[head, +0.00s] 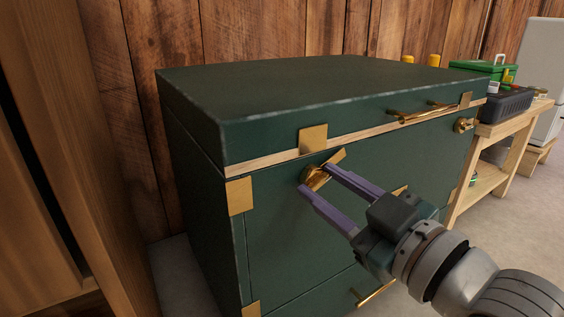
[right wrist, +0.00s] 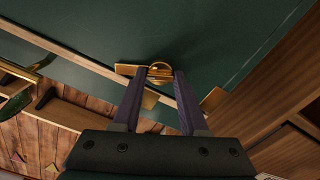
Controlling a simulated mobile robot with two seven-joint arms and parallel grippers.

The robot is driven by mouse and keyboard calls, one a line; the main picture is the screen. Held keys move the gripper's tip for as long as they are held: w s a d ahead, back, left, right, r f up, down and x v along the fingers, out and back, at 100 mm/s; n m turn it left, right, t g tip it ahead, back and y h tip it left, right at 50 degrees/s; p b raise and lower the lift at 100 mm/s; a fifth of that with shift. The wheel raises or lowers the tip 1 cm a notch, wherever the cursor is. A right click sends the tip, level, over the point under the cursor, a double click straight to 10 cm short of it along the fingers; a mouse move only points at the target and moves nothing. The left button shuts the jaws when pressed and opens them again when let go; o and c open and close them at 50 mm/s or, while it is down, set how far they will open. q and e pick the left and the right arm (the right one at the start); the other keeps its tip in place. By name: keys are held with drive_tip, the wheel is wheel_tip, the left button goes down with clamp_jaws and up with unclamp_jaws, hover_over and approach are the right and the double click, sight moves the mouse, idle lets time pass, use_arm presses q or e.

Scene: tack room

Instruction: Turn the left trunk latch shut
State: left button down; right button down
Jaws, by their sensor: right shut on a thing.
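The dark green trunk (head: 335,215) stands by the wood wall with its lid (head: 300,90) down. The left trunk latch (head: 318,178) is a brass turn-piece on the front, just under the lid seam. Its bar slants up to the right, beside and below the lid's brass plate (head: 313,138). My right gripper (head: 315,178) is shut on this latch, one purple finger on each side of the knob. The right wrist view shows the latch (right wrist: 158,70) between the fingertips (right wrist: 160,77), its bar pointing left. My left gripper is not in view.
A second brass latch (head: 463,125) is at the trunk's right. A brass handle (head: 423,113) juts from the lid front. A wooden bench (head: 510,120) with a green box (head: 483,67) stands to the right. A wooden cabinet (head: 85,130) is close on the left.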

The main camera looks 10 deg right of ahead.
drive_tip(key=n+p, duration=0.1)
drive_tip(key=n, duration=0.2)
drive_tip(key=shift+r, duration=0.1)
drive_tip(key=n+p, duration=0.1)
drive_tip(key=n, duration=0.2)
drive_tip(key=shift+n, duration=0.3)
drive_tip(key=n, duration=0.4)
drive_tip(key=shift+f, duration=0.2)
drive_tip(key=shift+n, duration=1.2)
drive_tip(key=shift+c, duration=2.2)
unclamp_jaws()
